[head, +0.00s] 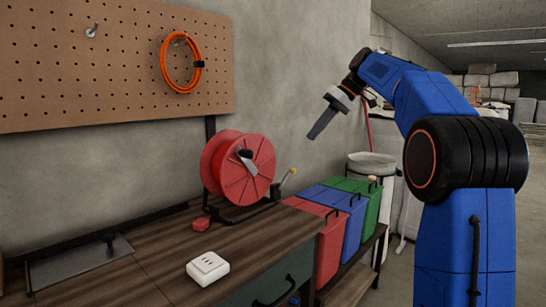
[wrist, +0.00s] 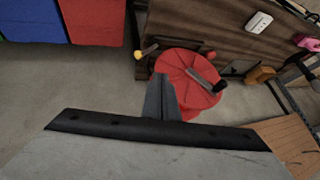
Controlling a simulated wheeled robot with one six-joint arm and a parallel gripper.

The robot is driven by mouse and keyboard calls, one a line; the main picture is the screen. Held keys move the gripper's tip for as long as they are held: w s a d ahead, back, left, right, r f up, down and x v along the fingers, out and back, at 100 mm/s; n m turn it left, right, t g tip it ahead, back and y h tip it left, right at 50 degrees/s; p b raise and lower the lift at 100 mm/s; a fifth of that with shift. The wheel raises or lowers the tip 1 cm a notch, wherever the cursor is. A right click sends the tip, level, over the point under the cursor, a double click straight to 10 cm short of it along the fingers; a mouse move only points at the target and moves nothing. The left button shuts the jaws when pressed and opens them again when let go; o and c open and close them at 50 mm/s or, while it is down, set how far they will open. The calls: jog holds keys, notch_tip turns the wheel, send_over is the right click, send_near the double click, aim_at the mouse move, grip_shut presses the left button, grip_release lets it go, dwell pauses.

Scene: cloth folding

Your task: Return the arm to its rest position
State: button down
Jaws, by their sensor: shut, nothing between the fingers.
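My gripper (head: 314,134) is in the air in the head view, pointing down and to the left, in front of the grey wall. It is shut and empty. My blue arm (head: 440,100) rises at the right and bends over to the left towards it. In the wrist view the fingers of my gripper (wrist: 162,80) show closed together at the centre. A red cable reel (wrist: 190,80) lies beyond them in that view. No cloth shows in either view.
The red cable reel (head: 240,170) and a white socket box (head: 208,268) stand on the wooden workbench (head: 150,275). Red, blue and green bins (head: 345,215) stand right of it. A pegboard (head: 80,70) with an orange cable coil (head: 181,63) hangs behind.

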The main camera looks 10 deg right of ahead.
jog(key=s+a+f+m+h, duration=0.25)
jog(key=s+f, duration=0.35)
jog(key=s, duration=0.4)
jog(key=s+a+f+m+h, duration=0.1)
jog(key=s+a+f+m, duration=0.3)
jog(key=s, duration=0.6)
jog(key=s+d+f+m+t+h, duration=0.1)
jog(key=s+d+f, duration=0.1)
jog(key=s+f, duration=0.9)
jog(key=s+d+f+t+h, duration=0.1)
jog(key=s+f+h, duration=0.1)
jog(key=s+f, duration=1)
notch_tip(320, 180, down, 3)
jog(key=shift+s+d+r+m, duration=0.2)
jog(key=shift+s+d+m, duration=0.05)
jog(key=shift+d+m, duration=0.15)
jog(key=shift+h, duration=0.25)
